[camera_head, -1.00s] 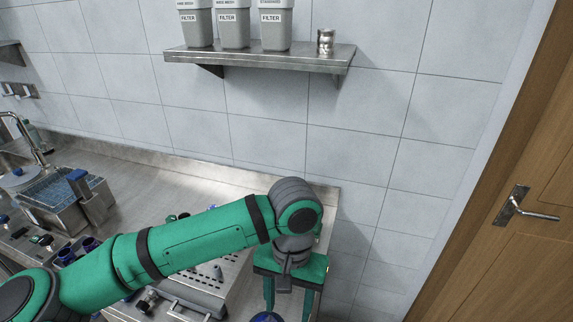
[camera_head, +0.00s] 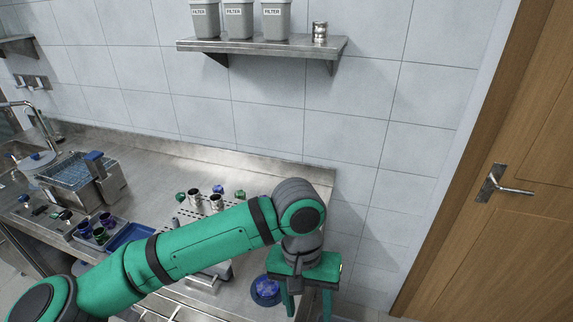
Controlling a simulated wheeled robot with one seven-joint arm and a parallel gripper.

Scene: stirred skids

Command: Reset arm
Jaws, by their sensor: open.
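My gripper (camera_head: 308,300) is at the right end of the steel counter (camera_head: 150,150), pointing down, with its two green fingers apart. Nothing shows between the fingers; the tips are near the bottom edge of the picture. My green arm reaches across the counter from the lower left and hides part of its middle. A blue round object (camera_head: 266,290) lies just left of the gripper, apart from it as far as I can see.
Metal cups (camera_head: 194,196) and blue and green pieces stand behind my arm. A tray (camera_head: 95,230) of small cups, a basket unit (camera_head: 80,180) and a sink tap (camera_head: 25,105) are left. A wall shelf (camera_head: 260,46) holds filter bins. A wooden door (camera_head: 480,130) is right.

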